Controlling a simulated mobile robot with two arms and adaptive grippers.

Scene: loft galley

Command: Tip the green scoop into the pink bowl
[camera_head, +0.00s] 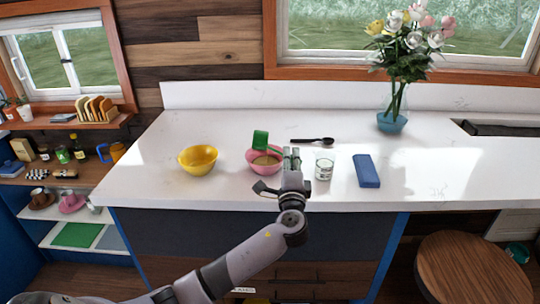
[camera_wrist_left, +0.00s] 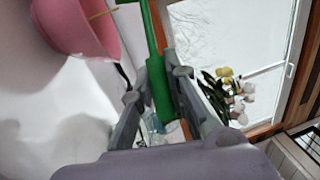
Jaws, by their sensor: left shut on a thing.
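The green scoop (camera_head: 260,139) is over the pink bowl (camera_head: 252,166) in the head view, its head tilted. In the left wrist view its green handle (camera_wrist_left: 158,82) runs between the fingers of my left gripper (camera_head: 291,156). The gripper is shut on this handle, just right of the bowl. The pink bowl stands on the white counter and has tan contents. It also shows in the left wrist view (camera_wrist_left: 88,35) at upper left. The inside of the scoop is not clear to see. My right gripper is in neither view.
A yellow bowl (camera_head: 197,161) stands to the left on the white counter (camera_head: 225,190). A clear glass (camera_head: 324,167) and a blue block-like item (camera_head: 367,170) stand to the right. A black spoon (camera_head: 313,141) lies behind. A flower vase (camera_head: 392,120) stands at back right.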

